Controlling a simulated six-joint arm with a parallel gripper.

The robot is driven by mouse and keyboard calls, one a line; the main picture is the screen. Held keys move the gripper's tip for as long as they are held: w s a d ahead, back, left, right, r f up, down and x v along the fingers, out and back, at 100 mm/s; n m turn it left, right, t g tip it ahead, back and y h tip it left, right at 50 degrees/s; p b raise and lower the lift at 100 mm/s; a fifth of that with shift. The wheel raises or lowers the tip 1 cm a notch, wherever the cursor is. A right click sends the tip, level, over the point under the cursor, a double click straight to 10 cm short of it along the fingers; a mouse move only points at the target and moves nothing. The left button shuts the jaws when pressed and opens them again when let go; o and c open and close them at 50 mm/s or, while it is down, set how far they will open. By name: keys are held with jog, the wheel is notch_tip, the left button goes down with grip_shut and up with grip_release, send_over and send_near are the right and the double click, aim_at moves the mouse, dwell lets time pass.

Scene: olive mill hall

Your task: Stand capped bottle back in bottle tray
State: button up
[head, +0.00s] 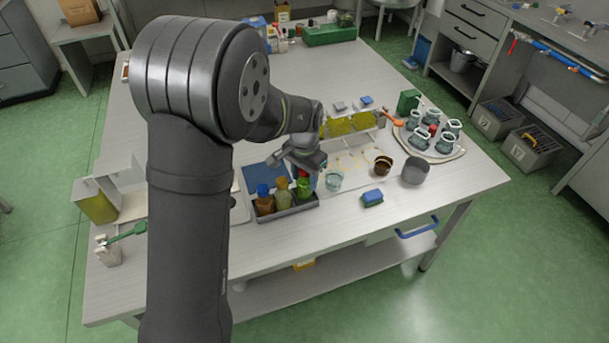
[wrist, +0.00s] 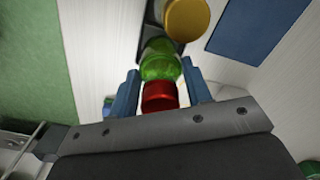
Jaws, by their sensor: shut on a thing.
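A green bottle with a red cap (wrist: 160,97) is between the two blue fingers of my gripper (wrist: 161,84), which is shut on it near the cap. The green bottle (head: 303,188) looks upright at the right end of the grey bottle tray (head: 287,212) in the head view. I cannot tell if its base touches the tray floor.
A glass beaker (head: 333,181) stands just right of the tray. A blue sponge-like block (head: 372,198), a brown cup (head: 383,165) and a grey pot (head: 414,171) are farther right. A blue mat (head: 254,177) lies behind the tray.

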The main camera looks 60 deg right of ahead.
jog(key=shift+f, duration=0.7)
jog(key=shift+f, duration=0.1)
jog(key=shift+f, duration=0.35)
jog(key=o, duration=0.9)
jog(key=shift+o, duration=0.3)
